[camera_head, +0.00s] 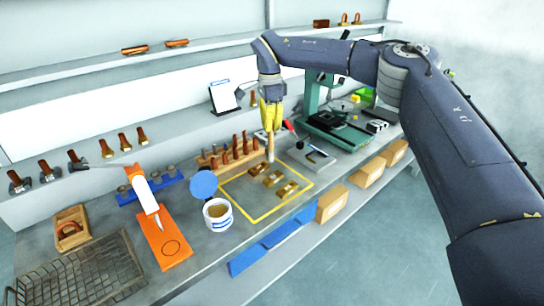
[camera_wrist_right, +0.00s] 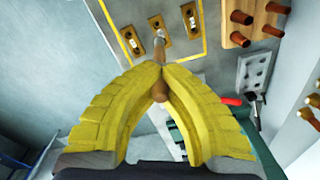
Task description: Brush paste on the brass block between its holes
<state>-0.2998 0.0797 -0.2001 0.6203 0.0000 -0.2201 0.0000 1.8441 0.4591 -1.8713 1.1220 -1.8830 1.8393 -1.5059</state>
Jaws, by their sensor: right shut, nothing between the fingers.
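Three brass blocks lie in a row inside a yellow outline on the bench: left (camera_head: 258,169), middle (camera_head: 273,179) and right (camera_head: 287,190). In the right wrist view they show dark holes and pale patches between. My right gripper (camera_head: 270,122), yellow-fingered, is shut and points down behind the blocks. A wooden-handled brush (camera_head: 270,149) points down at its fingertips; in the wrist view its handle (camera_wrist_right: 159,68) passes where the fingertips meet, and its far end overlaps the middle block. I cannot tell whether it touches. A white tub of brown paste (camera_head: 218,212) stands open left of the outline. My left gripper is not in view.
A blue round lid (camera_head: 203,184) is beside the tub. A wooden rack of upright pegs (camera_head: 228,158) stands behind the outline. A green machine (camera_head: 335,127) is at right. An orange mat (camera_head: 163,240) and wire basket (camera_head: 85,275) are at left.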

